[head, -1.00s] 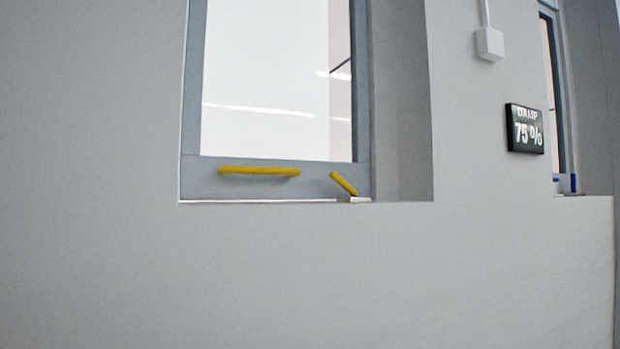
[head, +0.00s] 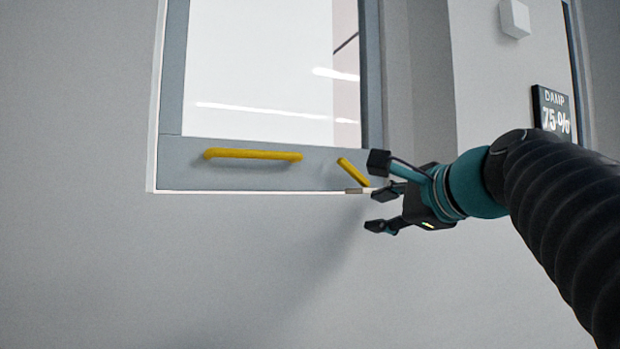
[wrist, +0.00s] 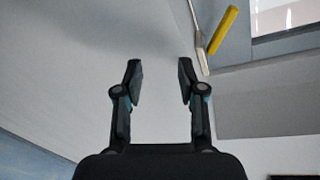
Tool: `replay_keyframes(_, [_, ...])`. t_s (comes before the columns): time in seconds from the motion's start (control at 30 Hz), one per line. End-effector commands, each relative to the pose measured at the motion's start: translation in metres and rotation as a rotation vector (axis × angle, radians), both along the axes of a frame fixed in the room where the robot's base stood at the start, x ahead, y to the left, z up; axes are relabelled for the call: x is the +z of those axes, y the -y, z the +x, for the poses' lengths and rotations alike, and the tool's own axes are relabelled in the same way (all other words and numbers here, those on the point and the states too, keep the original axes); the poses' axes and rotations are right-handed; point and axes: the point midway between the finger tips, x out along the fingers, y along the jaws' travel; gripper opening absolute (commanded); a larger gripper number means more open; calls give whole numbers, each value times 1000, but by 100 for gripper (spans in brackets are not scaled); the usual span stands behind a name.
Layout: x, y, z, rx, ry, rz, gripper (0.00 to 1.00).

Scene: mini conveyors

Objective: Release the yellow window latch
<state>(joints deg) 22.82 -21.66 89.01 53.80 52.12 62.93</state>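The yellow window latch (head: 353,171) is a short bar at the lower right corner of the grey window frame. It slants down to the right, towards a small pale metal piece (head: 358,190) on the bottom edge. In the wrist view the latch (wrist: 223,30) is at the upper right, outside the fingers. My gripper (head: 376,193) is just right of the latch in the head view. Its fingers (wrist: 157,80) are spread with nothing between them, and I see no contact with the latch.
A longer yellow bar handle (head: 254,154) runs level along the window's bottom rail, left of the latch. The window recess wall (head: 430,80) is to the right. A dark sign (head: 553,110) reading "DAMP 75%" and a white box (head: 514,18) are farther right. Bare wall (head: 150,270) lies below.

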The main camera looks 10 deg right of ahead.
Motion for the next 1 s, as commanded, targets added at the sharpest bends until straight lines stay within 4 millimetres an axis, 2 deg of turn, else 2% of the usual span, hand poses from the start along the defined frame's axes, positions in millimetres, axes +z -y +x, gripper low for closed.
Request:
replay_keyframes(0.03, [21, 6, 3, -14, 29, 75, 40])
replay_keyframes(0.13, [55, 13, 3, -23, 71, 202, 40])
replay_keyframes(0.2, [70, 15, 3, -22, 90, 260, 40])
replay_keyframes(0.3, [81, 17, 3, -21, 103, 304, 40])
replay_keyframes(0.43, [84, 13, 11, -16, 103, 315, 40])
replay_keyframes(0.57, [84, 7, 28, -15, 102, 313, 40])
replay_keyframes(1.0, [84, -17, 104, -17, 102, 309, 40])
